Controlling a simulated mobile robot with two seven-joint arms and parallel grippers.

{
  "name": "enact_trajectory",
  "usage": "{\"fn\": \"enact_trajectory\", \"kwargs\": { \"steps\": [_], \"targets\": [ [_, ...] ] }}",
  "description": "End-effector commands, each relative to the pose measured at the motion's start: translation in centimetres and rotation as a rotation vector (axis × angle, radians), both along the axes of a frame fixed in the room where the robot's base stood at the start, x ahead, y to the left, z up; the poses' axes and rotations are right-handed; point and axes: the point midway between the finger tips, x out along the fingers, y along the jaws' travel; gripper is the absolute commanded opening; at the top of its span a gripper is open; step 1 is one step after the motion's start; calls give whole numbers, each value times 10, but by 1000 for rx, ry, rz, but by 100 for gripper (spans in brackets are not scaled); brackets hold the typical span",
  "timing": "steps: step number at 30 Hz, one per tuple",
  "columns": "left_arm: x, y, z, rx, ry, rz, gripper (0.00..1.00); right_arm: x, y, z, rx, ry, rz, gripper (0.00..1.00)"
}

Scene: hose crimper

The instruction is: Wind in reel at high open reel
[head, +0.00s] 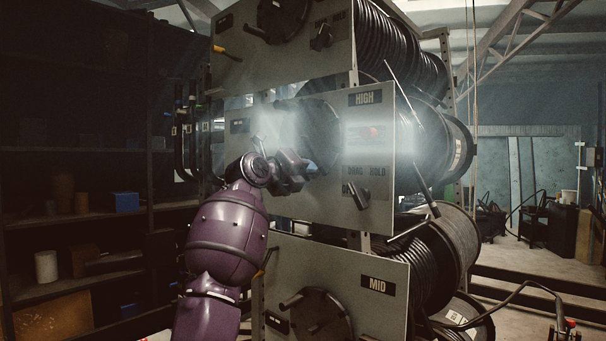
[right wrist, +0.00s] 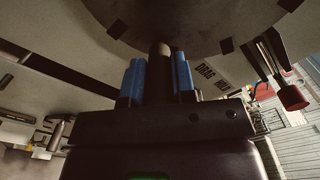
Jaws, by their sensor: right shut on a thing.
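The HIGH panel (head: 325,208) is a pale plate in the middle of the head view, with a HIGH label (head: 365,98). Its dark round crank disc (head: 322,128) is partly hidden by glare and my right gripper; the disc also fills the top of the right wrist view (right wrist: 180,22). My right gripper (head: 303,165) is at the disc's lower edge. In the right wrist view, its blue fingers (right wrist: 158,78) are shut on a dark crank handle (right wrist: 160,58) with a lighter round end. The reel (head: 455,150) with black hose is behind the panel. My left gripper is not in view.
A DRAG/HOLD lever (head: 357,195) sits low on the panel. A red-tipped part (right wrist: 291,97) is at right in the wrist view. The MID panel (head: 372,270) and its crank disc (head: 320,315) are below.

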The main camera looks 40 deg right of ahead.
Motion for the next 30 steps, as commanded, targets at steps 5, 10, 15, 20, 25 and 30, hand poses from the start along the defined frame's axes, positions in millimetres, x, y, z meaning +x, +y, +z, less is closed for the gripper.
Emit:
{"fn": "enact_trajectory", "kwargs": {
  "steps": [5, 10, 15, 20, 25, 30],
  "targets": [
    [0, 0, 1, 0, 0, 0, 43, -5, 0, 14, -20, -21, -4, 0],
    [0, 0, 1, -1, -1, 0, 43, -5, 0, 14, -20, -20, -4, 43],
    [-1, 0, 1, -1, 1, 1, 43, -4, 0, 11, -16, -15, -3, 48],
    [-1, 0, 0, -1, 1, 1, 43, -3, 0, 9, -13, -12, -2, 48],
    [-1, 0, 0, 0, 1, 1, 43, -4, 2, 11, -17, -16, -2, 48],
    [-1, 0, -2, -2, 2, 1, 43, -3, 12, 10, -15, -14, 1, 48]
  ]
}}
